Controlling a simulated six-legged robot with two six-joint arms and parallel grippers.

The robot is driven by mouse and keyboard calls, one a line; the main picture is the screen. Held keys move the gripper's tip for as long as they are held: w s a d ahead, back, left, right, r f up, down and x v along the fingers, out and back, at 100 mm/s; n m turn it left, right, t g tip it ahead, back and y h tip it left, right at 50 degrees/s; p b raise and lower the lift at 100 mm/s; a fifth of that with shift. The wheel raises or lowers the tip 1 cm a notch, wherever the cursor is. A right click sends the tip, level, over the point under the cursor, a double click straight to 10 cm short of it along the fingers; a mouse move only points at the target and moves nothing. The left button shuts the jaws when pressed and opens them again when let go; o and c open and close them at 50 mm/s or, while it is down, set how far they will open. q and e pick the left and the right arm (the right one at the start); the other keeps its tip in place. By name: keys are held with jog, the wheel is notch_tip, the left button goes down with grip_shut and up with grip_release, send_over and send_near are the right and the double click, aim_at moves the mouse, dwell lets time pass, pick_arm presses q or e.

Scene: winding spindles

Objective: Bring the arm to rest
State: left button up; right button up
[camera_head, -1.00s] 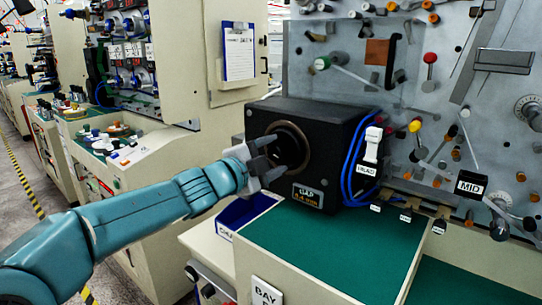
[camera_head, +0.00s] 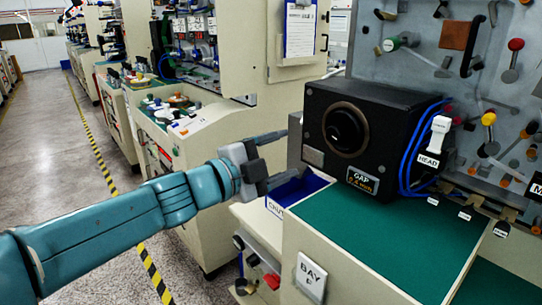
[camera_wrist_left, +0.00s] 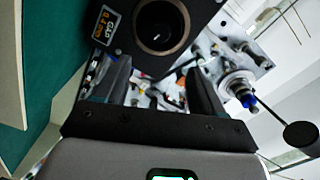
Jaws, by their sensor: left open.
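My left arm comes in from the left in the head view. Its left gripper (camera_head: 274,161) is open and empty, in front of and to the left of the black box (camera_head: 380,120). The box has a round dark opening (camera_head: 345,129) and a GAP display (camera_head: 362,181). The gripper is apart from the opening, above the blue bin. In the left wrist view the two fingers (camera_wrist_left: 160,95) are spread with nothing between them, and the box's opening (camera_wrist_left: 163,28) lies beyond them. My right gripper is in neither view.
A blue bin (camera_head: 297,190) labelled CHUTE sits below the gripper. A green-topped bench (camera_head: 375,245) with a BAY sign (camera_head: 311,278) stands in front of the box. A grey panel with knobs and levers rises behind. Open floor (camera_head: 95,170) lies at left.

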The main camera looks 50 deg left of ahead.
pick_arm(q)
jog(key=shift+s+a, duration=0.1)
jog(key=shift+s, duration=0.9)
